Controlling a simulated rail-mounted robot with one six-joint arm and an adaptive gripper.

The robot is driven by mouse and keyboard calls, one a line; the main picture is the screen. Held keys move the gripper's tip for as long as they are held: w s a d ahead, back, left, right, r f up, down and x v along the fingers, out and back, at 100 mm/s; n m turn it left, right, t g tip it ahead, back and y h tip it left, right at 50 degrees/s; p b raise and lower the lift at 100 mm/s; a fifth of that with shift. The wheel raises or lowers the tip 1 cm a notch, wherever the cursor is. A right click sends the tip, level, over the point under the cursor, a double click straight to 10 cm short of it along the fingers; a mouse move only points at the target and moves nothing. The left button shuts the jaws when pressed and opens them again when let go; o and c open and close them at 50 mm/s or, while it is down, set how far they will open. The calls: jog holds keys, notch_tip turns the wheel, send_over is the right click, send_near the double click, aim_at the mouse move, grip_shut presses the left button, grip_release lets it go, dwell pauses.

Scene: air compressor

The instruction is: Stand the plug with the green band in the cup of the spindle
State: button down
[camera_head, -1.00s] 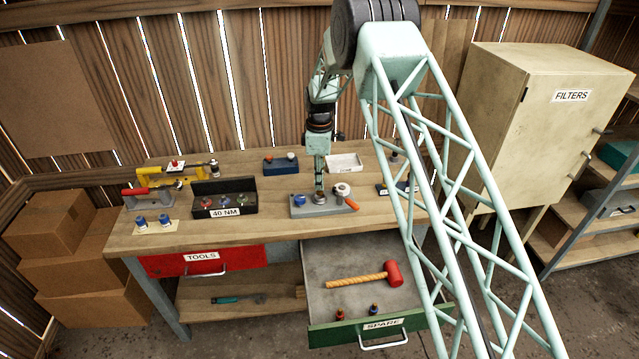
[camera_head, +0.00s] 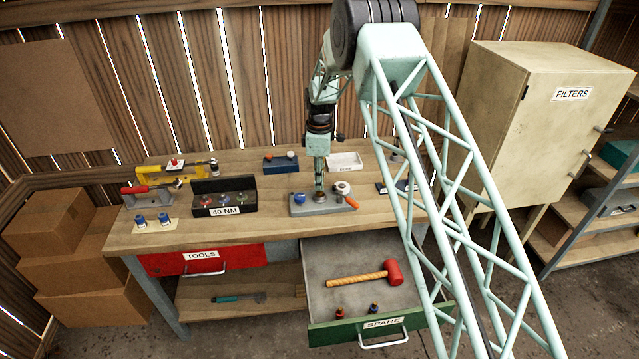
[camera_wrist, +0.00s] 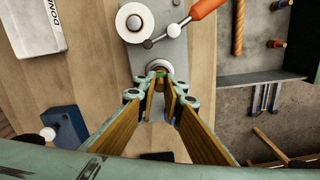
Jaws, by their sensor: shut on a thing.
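My gripper (camera_head: 319,186) points straight down over the middle of a grey block on the bench. In the wrist view its fingertips (camera_wrist: 161,80) are closed together on a small piece, with a bit of green showing between them; I take this for the plug with the green band (camera_wrist: 159,74). The spindle's round metal cup (camera_head: 320,198) is directly below the fingertips, and its rim (camera_wrist: 159,65) shows just past them in the wrist view. The plug is mostly hidden by the fingers. I cannot tell whether its lower end is inside the cup or just above it.
The grey block (camera_head: 300,211) also carries a white round part (camera_head: 342,188) with an orange-handled lever (camera_head: 351,202), close to the fingers, and a blue knob (camera_head: 299,198). A black 40 NM tray (camera_head: 242,207) stands left. The open SPARE drawer (camera_head: 325,262) holds a mallet (camera_head: 391,272).

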jog(key=shift+f, duration=0.55)
jog(key=c, duration=2.6)
grip_release()
jog(key=shift+c, duration=0.2)
jog(key=shift+r, duration=0.15)
notch_tip(320, 180, up, 11)
jog(key=shift+r, duration=0.4)
